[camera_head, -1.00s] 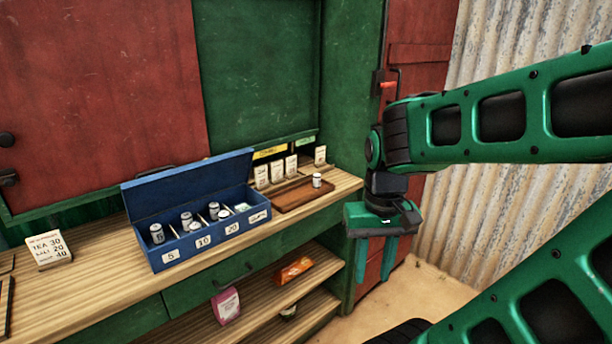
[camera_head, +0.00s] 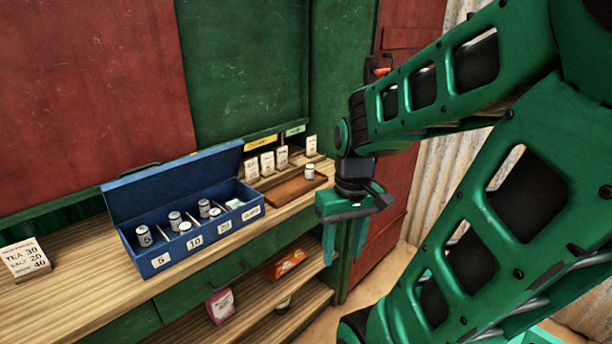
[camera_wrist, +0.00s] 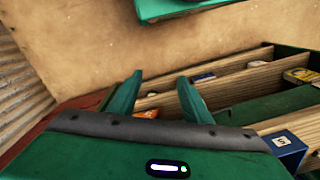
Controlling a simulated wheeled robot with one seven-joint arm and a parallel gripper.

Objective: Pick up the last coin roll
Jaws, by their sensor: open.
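One coin roll (camera_head: 309,172) stands upright on the brown wooden tray (camera_head: 285,192) at the right end of the counter. Several other rolls stand in the compartments of the open blue cash box (camera_head: 148,262), labelled 5, 10, 20 and one more I cannot read. My gripper (camera_head: 343,250) is open and empty, pointing down in front of the counter's right end, to the right of the tray and apart from it. In the wrist view my gripper's fingers (camera_wrist: 160,92) are spread with nothing between them. The roll on the tray does not show there; a corner of the box (camera_wrist: 288,150) does.
Several white cards (camera_head: 267,163) stand behind the tray. A price sign (camera_head: 25,258) is at the counter's left. Shelves below hold a pink packet (camera_head: 220,305) and an orange packet (camera_head: 287,262). Floor is open right of the counter.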

